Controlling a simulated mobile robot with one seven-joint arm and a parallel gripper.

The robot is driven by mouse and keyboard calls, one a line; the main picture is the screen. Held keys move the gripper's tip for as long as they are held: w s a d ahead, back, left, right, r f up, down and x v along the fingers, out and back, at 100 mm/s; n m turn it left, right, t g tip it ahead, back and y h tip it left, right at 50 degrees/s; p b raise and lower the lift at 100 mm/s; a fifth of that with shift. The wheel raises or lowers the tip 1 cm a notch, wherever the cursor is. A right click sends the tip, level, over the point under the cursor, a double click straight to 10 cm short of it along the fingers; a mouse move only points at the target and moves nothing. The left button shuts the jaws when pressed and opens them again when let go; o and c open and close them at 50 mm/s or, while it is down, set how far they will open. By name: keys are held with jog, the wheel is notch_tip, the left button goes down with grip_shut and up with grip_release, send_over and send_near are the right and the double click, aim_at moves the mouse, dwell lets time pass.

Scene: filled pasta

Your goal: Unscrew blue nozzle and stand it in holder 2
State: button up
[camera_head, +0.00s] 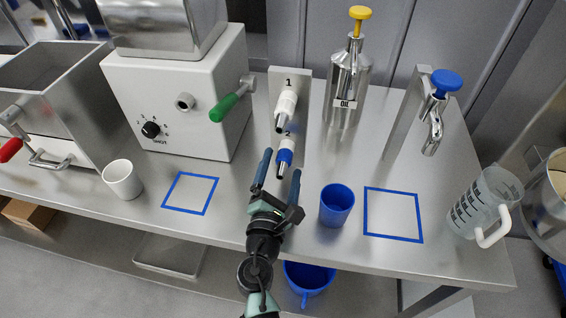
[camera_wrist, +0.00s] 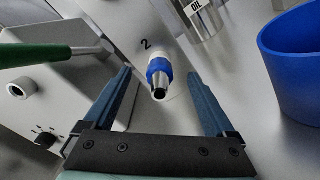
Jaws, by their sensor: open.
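The blue-collared nozzle (camera_head: 285,157) is at holder 2 on the upright plate (camera_head: 302,84), its metal tip angled down. In the wrist view the nozzle (camera_wrist: 158,72) shows in the middle, below the printed 2. My gripper (camera_head: 281,162) is open and empty, one finger to each side of the nozzle in the picture; neither visibly touches it. The wrist view shows the gripper's fingers (camera_wrist: 159,73) with a gap on both sides of the nozzle. A white-collared nozzle (camera_head: 287,106) is at holder 1 above. The outlet (camera_head: 185,101) on the white machine is bare.
The white machine (camera_head: 150,90) has a green handle (camera_head: 230,104) reaching toward the holder plate. A blue cup (camera_head: 337,205) stands close to the right of my gripper. The oil dispenser (camera_head: 347,85) is behind. The blue-outlined squares (camera_head: 366,210) on the table are empty.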

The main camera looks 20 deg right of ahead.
jog(key=shift+v, duration=2.75)
jog(key=shift+s+a, duration=0.2)
jog(key=shift+s, duration=0.05)
jog(key=b+v, duration=0.2)
jog(key=v, duration=1)
jog(key=w+a+r+m+t+y+p, duration=0.1)
jog(key=w+r+m, duration=0.35)
jog(key=r, duration=0.55)
jog(key=w+r+m+t+y+p, duration=0.1)
jog(key=w+r+m+t, duration=0.15)
jog(key=r+m, duration=0.55)
jog(key=w+a+r+m+t+y+p, duration=0.1)
jog(key=w+r+m, duration=0.25)
jog(key=r, duration=0.85)
jog(key=s+a+r+m+t+y, duration=0.1)
jog(key=s+r+t+y, duration=0.1)
jog(key=r, duration=0.6)
jog(key=s+a+r+m+t+y+p, duration=0.1)
jog(key=s+a+r+m+t+y, duration=0.1)
jog(key=r, duration=0.7)
jog(key=s+a+r+m+t+y, duration=0.1)
jog(key=s+a+r+t+y, duration=0.1)
jog(key=r, duration=0.6)
jog(key=s+t+y, duration=0.1)
jog(key=s+t, duration=0.1)
jog(key=s, duration=0.1)
jog(key=shift+r+m+p, duration=0.3)
jog(key=shift+m, duration=0.1)
